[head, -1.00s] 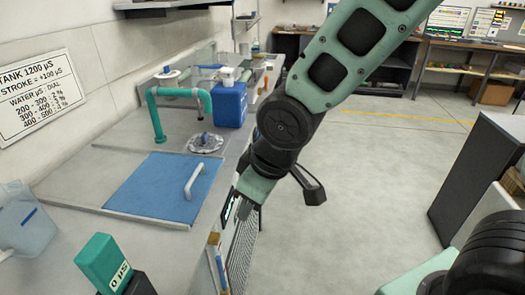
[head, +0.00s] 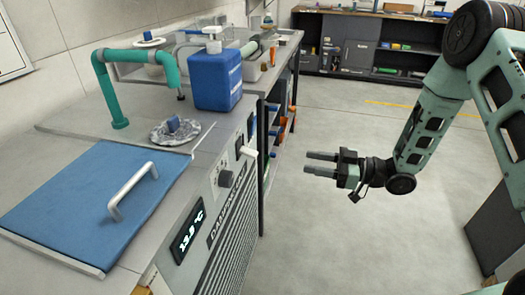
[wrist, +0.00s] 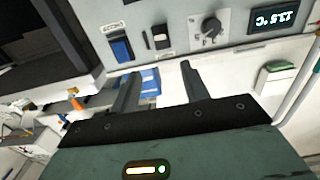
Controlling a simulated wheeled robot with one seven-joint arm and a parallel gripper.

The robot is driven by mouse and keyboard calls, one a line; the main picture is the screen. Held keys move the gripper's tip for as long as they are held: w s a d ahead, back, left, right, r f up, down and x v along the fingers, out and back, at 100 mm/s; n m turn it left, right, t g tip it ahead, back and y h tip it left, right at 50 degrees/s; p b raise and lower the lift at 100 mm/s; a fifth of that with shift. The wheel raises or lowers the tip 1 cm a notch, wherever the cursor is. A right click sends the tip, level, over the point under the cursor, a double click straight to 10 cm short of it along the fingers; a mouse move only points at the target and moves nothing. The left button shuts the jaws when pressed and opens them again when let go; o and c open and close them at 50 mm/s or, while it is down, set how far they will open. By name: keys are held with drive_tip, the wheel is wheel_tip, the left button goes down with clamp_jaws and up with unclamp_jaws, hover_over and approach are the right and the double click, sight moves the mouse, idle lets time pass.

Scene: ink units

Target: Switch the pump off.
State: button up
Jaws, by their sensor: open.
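The unit's front control panel shows in the head view, with a lit display (head: 188,237), a dark round knob (head: 225,178) and a small black switch (head: 238,146). In the wrist view the same panel spans the top, with a blue rocker switch (wrist: 121,48), the black switch (wrist: 160,37), the knob (wrist: 210,27) and the display (wrist: 273,18). Their small labels are unreadable, so I cannot tell which one is the pump's. My gripper (head: 307,163) is open and empty, in front of the panel and apart from it. Its fingers also show in the wrist view (wrist: 160,73).
On top are a blue lid (head: 80,210) with a metal handle, a green pipe (head: 118,90) and a blue jug (head: 216,80). A white piece (head: 249,152) juts from the front near the switches. The floor (head: 340,220) around my gripper is clear.

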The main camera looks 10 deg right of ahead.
sight(253, 153)
drive_tip(key=x, duration=1.7)
drive_tip(key=shift+a+r, duration=0.1)
drive_tip(key=shift+a, duration=0.1)
